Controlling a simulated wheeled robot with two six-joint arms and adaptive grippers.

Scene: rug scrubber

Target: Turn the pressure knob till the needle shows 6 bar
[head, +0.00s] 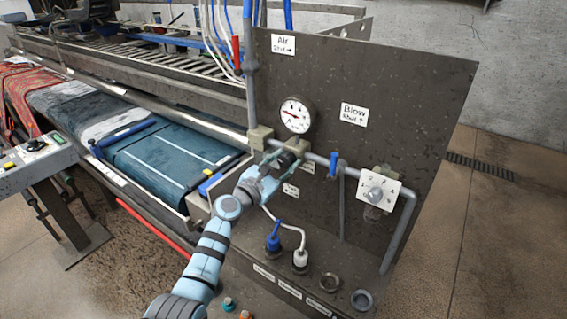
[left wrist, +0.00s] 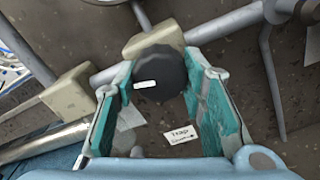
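The pressure knob is black and round with a white mark; it sits on a pale block on the pipe in the left wrist view (left wrist: 160,72) and is partly hidden by fingers in the head view (head: 287,158). My left gripper (head: 284,160) has one finger on each side of it. In the left wrist view both finger pads (left wrist: 159,72) meet the knob's edges, and the white mark points left. The pressure gauge (head: 296,115) is above the knob; its red needle points left and slightly up, but its numbers are too small to read. My right gripper is out of view.
A blue valve lever (head: 334,163) and a numbered dial plate (head: 380,189) are right of the knob. A blue plug (head: 273,243) and white plug (head: 300,258) stand below on the ledge. A label (left wrist: 181,134) shows under the knob. A dark panel (head: 425,110) stands behind.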

